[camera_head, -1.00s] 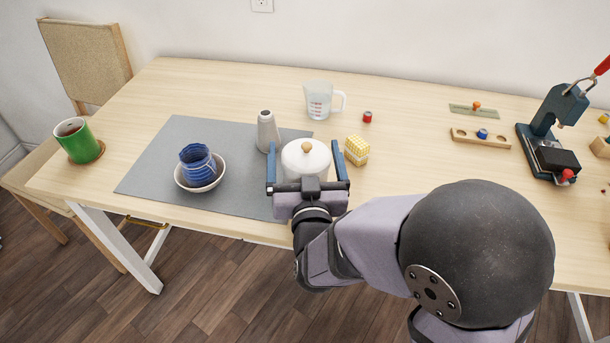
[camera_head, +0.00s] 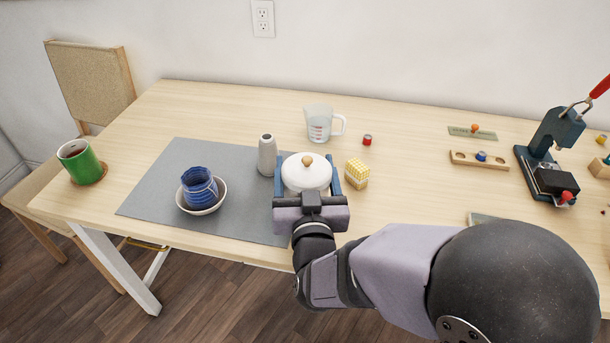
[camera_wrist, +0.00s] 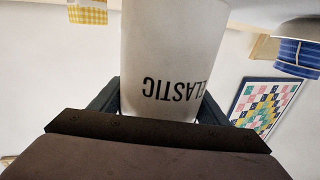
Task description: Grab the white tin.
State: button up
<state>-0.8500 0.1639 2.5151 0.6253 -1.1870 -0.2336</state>
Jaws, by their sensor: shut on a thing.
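The white tin (camera_head: 306,176) has a white lid with a round wooden knob and sits at the right edge of the grey mat (camera_head: 150,192). In the wrist view the white tin (camera_wrist: 172,50) fills the middle, with the upside-down word "ELASTIC" on its side. My gripper (camera_head: 308,178) is shut on the tin, with one blue finger on its left side and one on its right. The fingers also show on both sides of the tin in the wrist view. The tin's lower part is hidden behind my gripper in the head view, so I cannot tell whether it is lifted.
A measuring jug (camera_head: 319,124) stands behind.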

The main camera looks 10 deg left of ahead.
notch_tip(320, 180, up, 8)
jog(key=shift+f+p, duration=0.25)
jog(key=shift+p, duration=0.6)
